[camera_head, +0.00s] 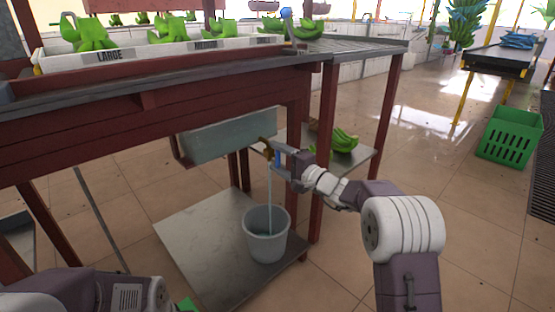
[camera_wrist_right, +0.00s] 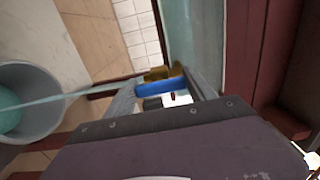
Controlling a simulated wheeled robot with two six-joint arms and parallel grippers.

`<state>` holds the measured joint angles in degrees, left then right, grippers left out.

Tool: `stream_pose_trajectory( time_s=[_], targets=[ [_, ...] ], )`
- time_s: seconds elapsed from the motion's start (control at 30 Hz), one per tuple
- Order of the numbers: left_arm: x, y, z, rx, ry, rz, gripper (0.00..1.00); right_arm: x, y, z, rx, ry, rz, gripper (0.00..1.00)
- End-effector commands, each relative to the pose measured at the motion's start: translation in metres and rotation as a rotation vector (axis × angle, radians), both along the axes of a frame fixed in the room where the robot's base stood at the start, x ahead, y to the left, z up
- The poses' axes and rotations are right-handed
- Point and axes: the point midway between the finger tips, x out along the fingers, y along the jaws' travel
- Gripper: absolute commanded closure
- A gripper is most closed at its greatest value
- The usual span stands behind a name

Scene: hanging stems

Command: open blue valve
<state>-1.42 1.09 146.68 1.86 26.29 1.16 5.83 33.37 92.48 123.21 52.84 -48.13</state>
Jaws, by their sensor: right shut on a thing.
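The blue valve (camera_head: 277,157) sits on a brass tap at the right end of a grey-green trough (camera_head: 228,137) under the table. My right gripper (camera_head: 275,160) is shut on the blue valve handle. In the right wrist view the blue handle (camera_wrist_right: 158,87) lies between the fingers, beside the brass body (camera_wrist_right: 161,73). A pale stream of water (camera_head: 269,190) runs down from the tap into a grey bucket (camera_head: 266,246), which also shows in the right wrist view (camera_wrist_right: 42,82). My left gripper is out of view; only part of my left arm shows at bottom left.
The bucket stands on a low metal shelf (camera_head: 200,225). The dark red table's leg (camera_head: 325,150) is close to my right gripper. Green bananas (camera_head: 344,141) lie on a side shelf behind it. A green crate (camera_head: 509,137) stands at right; the floor before it is clear.

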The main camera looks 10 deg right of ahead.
Motion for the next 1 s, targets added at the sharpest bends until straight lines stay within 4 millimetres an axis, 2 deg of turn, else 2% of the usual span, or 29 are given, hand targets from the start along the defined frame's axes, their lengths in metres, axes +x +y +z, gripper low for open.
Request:
stream_pose_trajectory(
  time_s=[0.13, 0.17, 0.23, 0.57, 0.67, 0.83, 1.0],
  targets=[
    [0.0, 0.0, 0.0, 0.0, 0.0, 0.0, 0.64, 0.0, 0.0, -0.001, -0.004, 0.001, 0.0, 0.77],
    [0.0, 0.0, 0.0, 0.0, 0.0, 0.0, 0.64, 0.0, 0.0, -0.001, -0.004, 0.001, 0.0, 0.34],
    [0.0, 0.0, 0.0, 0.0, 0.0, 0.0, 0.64, 0.0, 0.0, -0.001, -0.003, 0.0, 0.0, 0.15],
    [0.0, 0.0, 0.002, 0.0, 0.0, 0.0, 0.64, -0.002, -0.002, 0.001, -0.001, 0.0, 0.0, 0.15],
    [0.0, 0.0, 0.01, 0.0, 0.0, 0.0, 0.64, -0.013, -0.01, 0.003, -0.001, 0.003, -0.002, 0.15],
    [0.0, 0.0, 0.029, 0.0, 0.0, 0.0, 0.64, -0.044, -0.034, 0.005, -0.001, 0.004, -0.005, 0.15],
    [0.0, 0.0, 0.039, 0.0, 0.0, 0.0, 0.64, -0.067, -0.05, 0.002, -0.002, 0.002, -0.002, 0.15]
  ],
)
